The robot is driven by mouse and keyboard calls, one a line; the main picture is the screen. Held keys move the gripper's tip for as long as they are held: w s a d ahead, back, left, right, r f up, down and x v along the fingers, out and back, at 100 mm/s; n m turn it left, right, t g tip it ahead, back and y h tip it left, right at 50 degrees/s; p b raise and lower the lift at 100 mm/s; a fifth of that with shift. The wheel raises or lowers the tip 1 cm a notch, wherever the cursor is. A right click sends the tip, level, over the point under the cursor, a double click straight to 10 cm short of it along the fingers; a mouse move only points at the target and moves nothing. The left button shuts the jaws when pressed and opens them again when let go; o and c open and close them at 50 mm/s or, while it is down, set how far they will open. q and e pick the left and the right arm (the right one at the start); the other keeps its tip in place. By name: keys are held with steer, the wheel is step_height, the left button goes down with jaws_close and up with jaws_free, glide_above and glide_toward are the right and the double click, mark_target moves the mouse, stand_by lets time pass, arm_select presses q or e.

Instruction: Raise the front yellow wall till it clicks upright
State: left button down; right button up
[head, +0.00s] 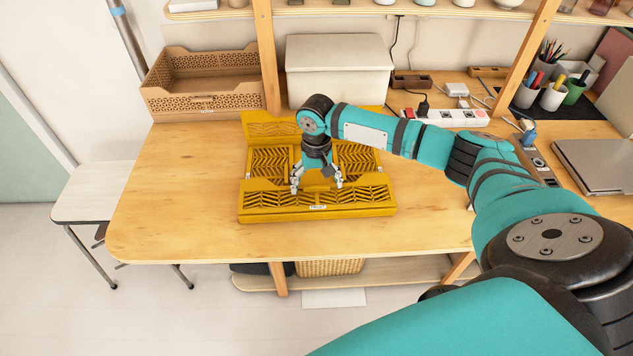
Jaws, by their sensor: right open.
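A yellow folding crate (246,214) with slatted panels sits on the wooden table. Its front yellow wall (365,196) runs along the near side, with a small white label at its lower middle. This wall looks low and folded down rather than upright; its exact tilt is hard to tell. A yellow back wall (268,130) shows behind, partly hidden by my arm. My right gripper (317,184) points down over the middle of the front wall, its fingers spread open with nothing between them. Whether the fingertips touch the wall cannot be told. My left gripper is out of view.
A brown perforated crate (200,100) and a white lidded box (338,72) stand behind the yellow crate. A power strip (445,117), pen cups (553,97) and a laptop (598,164) are at the right. The table's left and front are clear.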

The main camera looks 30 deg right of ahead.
steer(key=shift+f, duration=0.3)
